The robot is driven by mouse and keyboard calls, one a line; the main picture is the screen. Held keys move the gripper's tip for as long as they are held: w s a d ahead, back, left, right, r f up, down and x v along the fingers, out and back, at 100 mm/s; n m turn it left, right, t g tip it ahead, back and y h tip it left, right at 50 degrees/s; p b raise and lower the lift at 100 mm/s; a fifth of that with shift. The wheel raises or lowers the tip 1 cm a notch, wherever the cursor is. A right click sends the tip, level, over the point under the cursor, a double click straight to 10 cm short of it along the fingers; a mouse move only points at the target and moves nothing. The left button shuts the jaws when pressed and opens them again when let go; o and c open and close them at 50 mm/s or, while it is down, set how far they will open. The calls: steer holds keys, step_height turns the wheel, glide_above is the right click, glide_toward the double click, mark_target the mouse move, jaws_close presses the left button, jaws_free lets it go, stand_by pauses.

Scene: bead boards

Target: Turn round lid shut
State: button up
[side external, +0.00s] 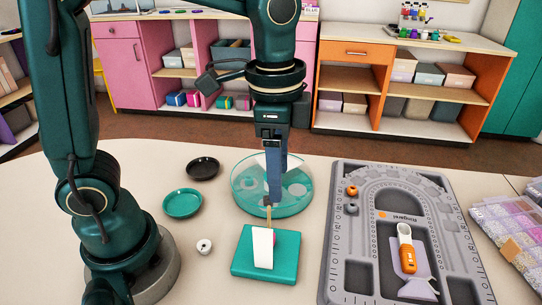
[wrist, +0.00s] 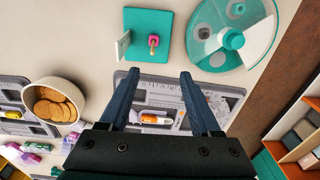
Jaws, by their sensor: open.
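The round teal container (side external: 243,193) stands on the table behind my gripper in the side view. Its clear round lid has a teal centre knob (wrist: 231,39), seen at the upper right in the wrist view. A pale wedge shows on one side of the knob; I cannot tell whether it is an opening or a compartment. Grey round patches show through the lid. My gripper (wrist: 160,84) is open and empty, fingers wide apart. In the side view my gripper (side external: 270,200) points down in front of the container, hiding part of it. The knob is outside the fingers.
A teal square base (side external: 284,258) with an upright white plate and pink peg stands in front of the container. A grey bead board (side external: 341,255) lies right. Black (side external: 203,168) and teal (side external: 183,203) dishes and a small white piece (side external: 204,246) sit left.

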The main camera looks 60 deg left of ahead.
steer(key=w+a+f+n, duration=0.1)
steer(key=w+a+f, duration=0.1)
steer(key=a, duration=0.2)
steer(key=w+a+f+n, duration=0.1)
steer(key=w+a+n, duration=0.1)
steer(key=w+a, duration=0.1)
steer(key=w+a+f+n, duration=0.2)
steer(key=w+a, duration=0.1)
steer(key=a, duration=0.2)
steer(key=shift+w+a+f, duration=0.15)
steer(key=shift+a+f, duration=0.2)
steer(key=shift+a, duration=0.05)
steer(key=shift+a+f, duration=0.15)
steer(key=shift+f, duration=2.4)
jaws_close()
